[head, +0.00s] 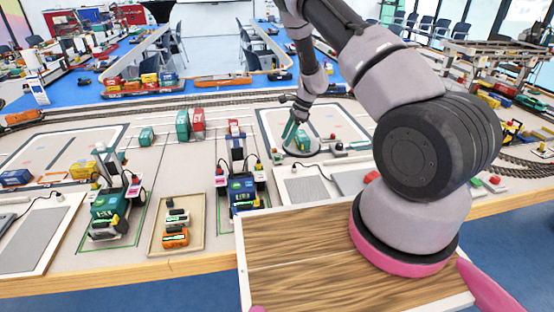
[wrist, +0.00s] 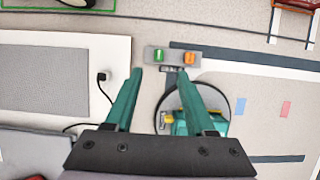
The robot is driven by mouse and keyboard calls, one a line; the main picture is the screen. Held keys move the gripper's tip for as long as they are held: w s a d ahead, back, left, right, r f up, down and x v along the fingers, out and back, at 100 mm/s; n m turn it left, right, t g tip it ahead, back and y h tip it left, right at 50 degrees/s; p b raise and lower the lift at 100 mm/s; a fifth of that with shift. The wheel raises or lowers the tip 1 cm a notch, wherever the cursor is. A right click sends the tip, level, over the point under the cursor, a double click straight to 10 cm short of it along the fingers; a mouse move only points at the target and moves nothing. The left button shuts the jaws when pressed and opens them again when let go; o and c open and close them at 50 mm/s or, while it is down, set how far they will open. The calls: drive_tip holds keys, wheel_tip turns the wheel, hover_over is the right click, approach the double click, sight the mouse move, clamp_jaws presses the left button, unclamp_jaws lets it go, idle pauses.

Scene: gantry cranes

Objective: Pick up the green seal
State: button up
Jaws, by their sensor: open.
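A small green piece, which looks like the green seal (wrist: 158,56), sits on a grey holder (wrist: 173,56) in the wrist view. An orange piece (wrist: 189,58) sits beside it on the right. My gripper (wrist: 160,72) is open, its two teal fingers apart with nothing between them. In the picture the green piece lies just beyond the fingertips, between their lines; I cannot tell the height gap. In the head view my gripper (head: 291,131) is over the far part of the table, and the green piece cannot be made out clearly there.
A teal and yellow machine (wrist: 181,124) on a dark round base is partly hidden by my right finger. A grey panel (wrist: 52,78) with a cable lies left. In the head view, crane vehicles (head: 108,205) and a tray (head: 177,226) stand at the front left.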

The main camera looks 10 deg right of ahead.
sight(280, 159)
drive_tip(key=x, duration=0.7)
drive_tip(key=shift+a+f, duration=0.2)
drive_tip(key=shift+f, duration=0.05)
clamp_jaws()
